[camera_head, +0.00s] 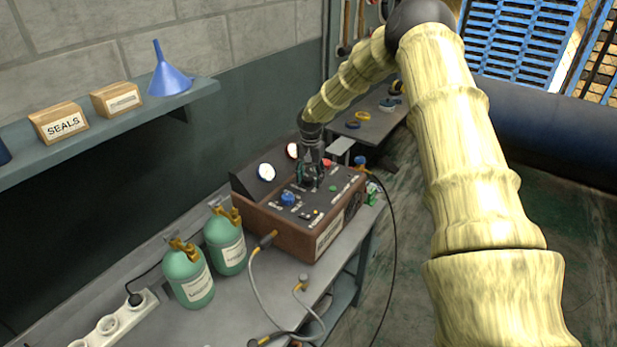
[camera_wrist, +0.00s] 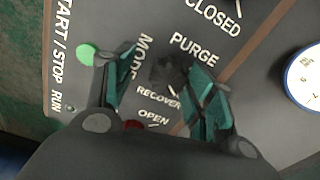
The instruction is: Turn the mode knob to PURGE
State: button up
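The recharge machine (camera_head: 283,228) is a brown box with a dark sloped control panel on the bench. In the wrist view the panel (camera_wrist: 262,75) shows the labels MODE, PURGE, RECOVER, OPEN and CLOSED. A dark knob (camera_wrist: 168,72), apparently the mode knob, sits between MODE and PURGE. My gripper (camera_wrist: 162,78) points down at the panel with its teal fingers apart on either side of the knob. A gap shows at the left finger; contact at the right finger cannot be told. The knob's pointer is not readable. In the head view my gripper (camera_head: 312,180) hides the knob.
A green button (camera_wrist: 86,54), a red part (camera_wrist: 133,125) and a white gauge (camera_wrist: 306,78) are near my fingers. A blue knob (camera_head: 288,198) is on the panel. Two green cylinders (camera_head: 188,278) and hoses (camera_head: 256,290) stand left and in front. A shelf (camera_head: 100,128) runs along the wall.

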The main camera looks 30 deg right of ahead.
jog(key=shift+r, duration=0.15)
jog(key=c, duration=0.3)
jog(key=shift+w+a+f, duration=0.15)
jog(key=shift+w+f, duration=0.05)
jog(key=c, duration=0.4)
jog(key=shift+w+f, duration=0.3)
jog(key=shift+f, duration=0.05)
jog(key=shift+c, duration=0.5)
jog(key=shift+s, duration=0.1)
